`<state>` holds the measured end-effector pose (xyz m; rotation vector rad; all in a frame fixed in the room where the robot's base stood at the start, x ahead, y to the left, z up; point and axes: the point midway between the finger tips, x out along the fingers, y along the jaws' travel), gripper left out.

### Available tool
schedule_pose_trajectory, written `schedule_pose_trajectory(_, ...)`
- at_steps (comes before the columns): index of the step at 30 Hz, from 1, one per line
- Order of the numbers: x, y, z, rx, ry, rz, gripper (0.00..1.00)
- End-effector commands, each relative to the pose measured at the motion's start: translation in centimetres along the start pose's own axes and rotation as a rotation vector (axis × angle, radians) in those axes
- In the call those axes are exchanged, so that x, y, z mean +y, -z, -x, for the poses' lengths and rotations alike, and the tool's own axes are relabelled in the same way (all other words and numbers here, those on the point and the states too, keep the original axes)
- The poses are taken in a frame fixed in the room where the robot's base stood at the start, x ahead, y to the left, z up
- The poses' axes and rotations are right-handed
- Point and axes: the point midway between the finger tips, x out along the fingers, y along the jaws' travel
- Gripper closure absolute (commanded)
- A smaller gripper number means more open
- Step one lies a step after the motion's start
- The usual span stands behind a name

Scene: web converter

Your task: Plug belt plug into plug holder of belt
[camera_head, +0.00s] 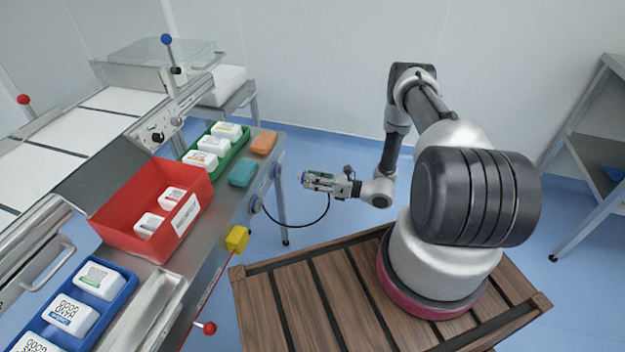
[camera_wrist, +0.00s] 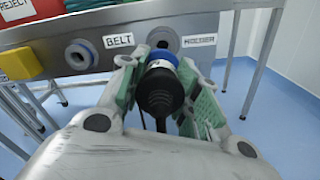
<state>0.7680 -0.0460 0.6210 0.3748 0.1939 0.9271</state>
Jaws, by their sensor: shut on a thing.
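The belt plug (camera_wrist: 161,88) is black with a blue ring at its front. My gripper (camera_wrist: 160,75) is shut on it, one finger on each side. In the head view, my gripper (camera_head: 318,181) holds the plug (camera_head: 305,178) level, a short gap from the machine side. A round socket (camera_wrist: 163,40) lies straight ahead of the plug's tip, between a BELT label (camera_wrist: 118,41) and a blurred label (camera_wrist: 198,41). A second round socket (camera_wrist: 80,55) is left of the BELT label. The two fittings show in the head view, upper (camera_head: 277,171) and lower (camera_head: 256,204).
A black cable (camera_head: 318,222) loops below my gripper towards the lower fitting. A red reject bin (camera_head: 112,215), a green tray (camera_head: 228,149) and teal and orange blocks (camera_head: 242,173) stand on the machine top. A yellow block (camera_head: 237,239) juts from its side.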

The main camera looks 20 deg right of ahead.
Motion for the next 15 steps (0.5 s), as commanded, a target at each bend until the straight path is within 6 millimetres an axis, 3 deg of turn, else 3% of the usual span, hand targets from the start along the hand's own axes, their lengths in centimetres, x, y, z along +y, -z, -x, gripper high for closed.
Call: schedule_pose_trajectory(15,0.09,0.03,0.01,0.002,-0.003,-0.119,1.0)
